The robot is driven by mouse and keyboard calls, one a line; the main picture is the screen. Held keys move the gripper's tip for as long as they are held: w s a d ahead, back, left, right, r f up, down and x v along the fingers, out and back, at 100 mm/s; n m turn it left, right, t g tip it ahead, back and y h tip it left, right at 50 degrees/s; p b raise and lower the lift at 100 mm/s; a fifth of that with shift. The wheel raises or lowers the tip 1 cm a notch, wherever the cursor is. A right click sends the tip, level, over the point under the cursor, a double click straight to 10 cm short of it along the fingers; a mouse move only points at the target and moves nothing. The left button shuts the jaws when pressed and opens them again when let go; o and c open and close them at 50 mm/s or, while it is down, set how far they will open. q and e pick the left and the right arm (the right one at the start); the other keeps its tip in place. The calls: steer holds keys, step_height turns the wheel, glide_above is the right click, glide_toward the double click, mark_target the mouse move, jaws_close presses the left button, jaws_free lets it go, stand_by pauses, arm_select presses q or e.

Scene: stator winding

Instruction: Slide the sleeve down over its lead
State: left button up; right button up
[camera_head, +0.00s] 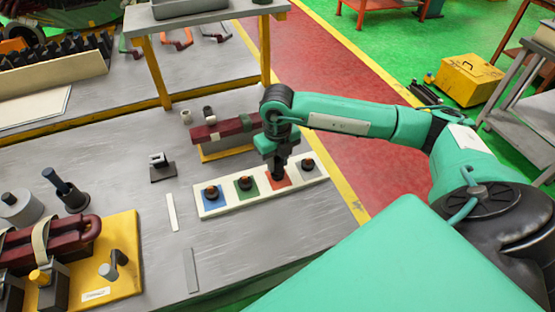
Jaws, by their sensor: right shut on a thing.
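A white board (223,210) on the bench carries a row of blue, green, orange-red and grey squares. Small dark round pieces with orange-brown tops sit on the blue (211,192), green (245,183) and grey (307,164) squares. My right gripper (278,172) points straight down over the orange-red square (281,182). It is shut on a small dark piece there, which looks like the sleeve. The fingers hide most of it, and I cannot tell how far it sits over its lead. The lead itself cannot be made out. My left gripper is out of view.
A dark red coil block (217,131) lies just behind the board. A small dark stand (161,167) is to its left. A yellow plate (125,262) with coils is at the lower left. A raised shelf with yellow legs (159,72) stands behind.

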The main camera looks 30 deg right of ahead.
steer(key=o, duration=1)
steer(key=shift+r+b, duration=1.3)
steer(key=shift+r, duration=5.6)
